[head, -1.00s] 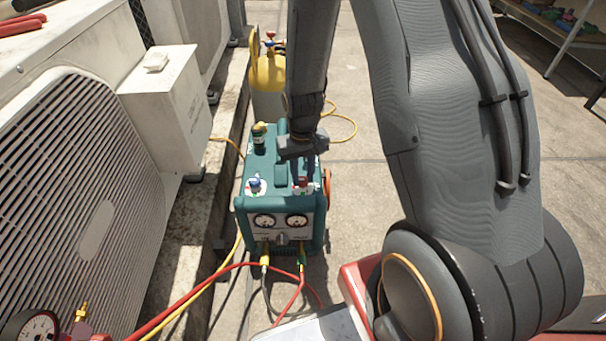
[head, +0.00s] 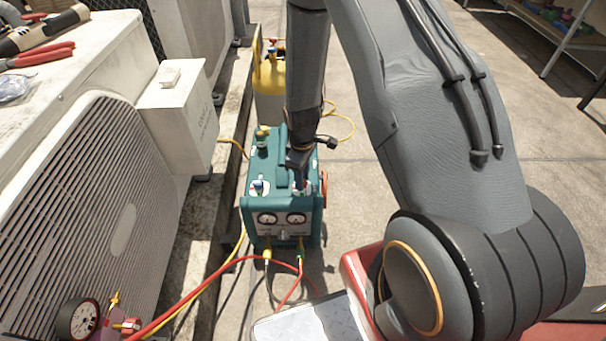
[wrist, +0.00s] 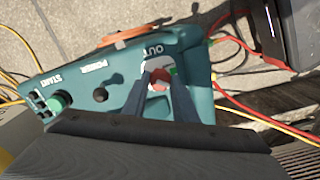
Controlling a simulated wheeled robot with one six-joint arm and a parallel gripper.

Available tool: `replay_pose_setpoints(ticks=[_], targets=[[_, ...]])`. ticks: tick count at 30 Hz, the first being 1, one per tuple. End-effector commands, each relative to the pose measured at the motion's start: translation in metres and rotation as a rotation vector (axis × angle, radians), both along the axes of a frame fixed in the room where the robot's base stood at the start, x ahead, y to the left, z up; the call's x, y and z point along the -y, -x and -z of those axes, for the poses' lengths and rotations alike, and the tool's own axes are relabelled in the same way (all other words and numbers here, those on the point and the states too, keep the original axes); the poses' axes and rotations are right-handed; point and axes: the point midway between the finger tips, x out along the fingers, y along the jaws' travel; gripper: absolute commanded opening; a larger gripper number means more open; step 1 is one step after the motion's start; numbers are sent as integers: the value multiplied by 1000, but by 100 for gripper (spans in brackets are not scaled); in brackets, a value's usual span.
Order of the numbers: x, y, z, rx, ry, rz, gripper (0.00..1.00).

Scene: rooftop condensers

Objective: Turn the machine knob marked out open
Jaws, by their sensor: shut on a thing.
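The teal machine (head: 262,212) stands on the roof floor, with two gauges on its front and a blue knob (head: 258,186) on its top left. In the wrist view, the red knob (wrist: 159,80) sits beside the upside-down OUT marking on the teal casing (wrist: 200,85). My gripper (wrist: 160,77) is shut on this red knob, with one finger on each side of it. In the head view my gripper (head: 300,184) reaches down to the machine's top right and mostly hides the red knob.
A yellow-topped cylinder (head: 269,85) stands behind the machine. A white condenser (head: 75,190) lines the left side. Red and yellow hoses (head: 215,275) run from the machine's front toward a loose gauge (head: 78,320). Clear floor lies to the machine's right.

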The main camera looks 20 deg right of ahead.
Motion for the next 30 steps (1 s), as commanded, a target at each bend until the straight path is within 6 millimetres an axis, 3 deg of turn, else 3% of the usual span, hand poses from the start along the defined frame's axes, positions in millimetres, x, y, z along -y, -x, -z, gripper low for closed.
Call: replay_pose_setpoints(ticks=[15,30], targets=[[-1,-1,-2,2,0,-452,3],[-1,-2,-1,2,0,-648,3]])
